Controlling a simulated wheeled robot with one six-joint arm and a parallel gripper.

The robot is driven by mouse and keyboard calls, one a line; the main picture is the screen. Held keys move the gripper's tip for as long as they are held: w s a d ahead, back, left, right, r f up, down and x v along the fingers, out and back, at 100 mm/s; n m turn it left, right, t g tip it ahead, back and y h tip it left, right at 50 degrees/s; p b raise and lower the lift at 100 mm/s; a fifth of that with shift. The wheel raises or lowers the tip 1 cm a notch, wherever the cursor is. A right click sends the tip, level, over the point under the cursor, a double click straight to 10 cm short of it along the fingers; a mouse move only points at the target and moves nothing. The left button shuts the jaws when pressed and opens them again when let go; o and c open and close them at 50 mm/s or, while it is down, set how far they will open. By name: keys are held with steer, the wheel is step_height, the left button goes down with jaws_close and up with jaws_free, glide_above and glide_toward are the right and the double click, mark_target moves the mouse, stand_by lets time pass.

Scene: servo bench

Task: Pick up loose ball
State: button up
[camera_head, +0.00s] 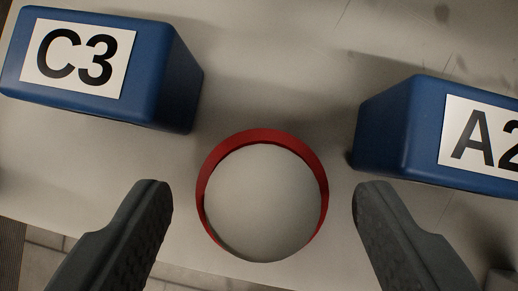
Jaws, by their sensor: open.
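A pale grey ball (264,203) sits in or on a red ring (212,160) in the lower middle of the view. The ring shows above it and along both sides; its near part is hidden by the ball. My gripper (262,190) is open and empty, with one dark finger to the left of the ball and one to the right. A visible gap separates each finger from the ball and ring in the picture. I cannot tell how high the fingertips are above the surface.
A blue block (152,78) labelled C3 stands at upper left. Another blue block (400,133) labelled A2 stands at right, close to the right finger in the picture. The pale bench top (285,60) is clear between them. Its near edge shows at lower left.

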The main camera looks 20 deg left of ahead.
steer(key=shift+w+f, duration=0.25)
steer(key=shift+f, duration=0.15)
steer(key=c, duration=1.1)
steer(key=shift+o, duration=0.2)
steer(key=shift+r, duration=0.15)
